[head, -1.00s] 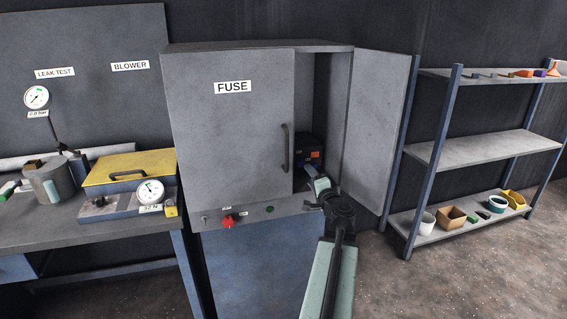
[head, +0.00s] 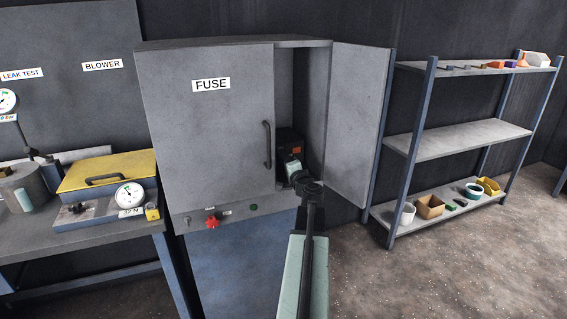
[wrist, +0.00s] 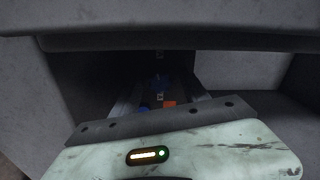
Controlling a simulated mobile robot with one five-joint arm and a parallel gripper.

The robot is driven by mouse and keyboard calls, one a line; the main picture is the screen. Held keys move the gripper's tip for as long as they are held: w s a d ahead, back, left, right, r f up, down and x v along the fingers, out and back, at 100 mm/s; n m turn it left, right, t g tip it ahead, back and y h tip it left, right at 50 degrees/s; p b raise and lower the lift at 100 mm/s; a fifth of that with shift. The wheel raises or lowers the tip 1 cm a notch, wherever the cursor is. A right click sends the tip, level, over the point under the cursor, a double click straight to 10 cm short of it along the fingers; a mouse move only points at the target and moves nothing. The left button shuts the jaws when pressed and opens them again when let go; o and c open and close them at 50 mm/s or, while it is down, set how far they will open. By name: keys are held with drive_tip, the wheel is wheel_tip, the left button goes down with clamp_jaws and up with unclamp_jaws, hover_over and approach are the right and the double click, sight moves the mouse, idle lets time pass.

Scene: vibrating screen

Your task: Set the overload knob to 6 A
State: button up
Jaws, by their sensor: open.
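A dark device with an orange patch (head: 295,150) sits inside the FUSE cabinet (head: 222,125), in the opening right of the closed left door. The overload knob and its scale cannot be made out in either view. My gripper (head: 291,168) is at the cabinet opening, just in front of the device and covering its lower part. In the wrist view my gripper (wrist: 158,92) is open, its fingers reaching into the dark interior.
The cabinet's right door (head: 358,120) stands open, close right of my arm. The left door has a handle (head: 267,145). A red knob (head: 211,221) and green button (head: 253,207) are on the ledge below. A bench is left, a shelf (head: 465,142) right.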

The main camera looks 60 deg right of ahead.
clamp_jaws()
drive_tip(key=shift+m, duration=1.3)
unclamp_jaws()
drive_tip(key=shift+s+a, duration=0.1)
drive_tip(key=v, duration=0.7)
drive_tip(key=shift+s+a, duration=0.15)
drive_tip(key=shift+s, duration=0.15)
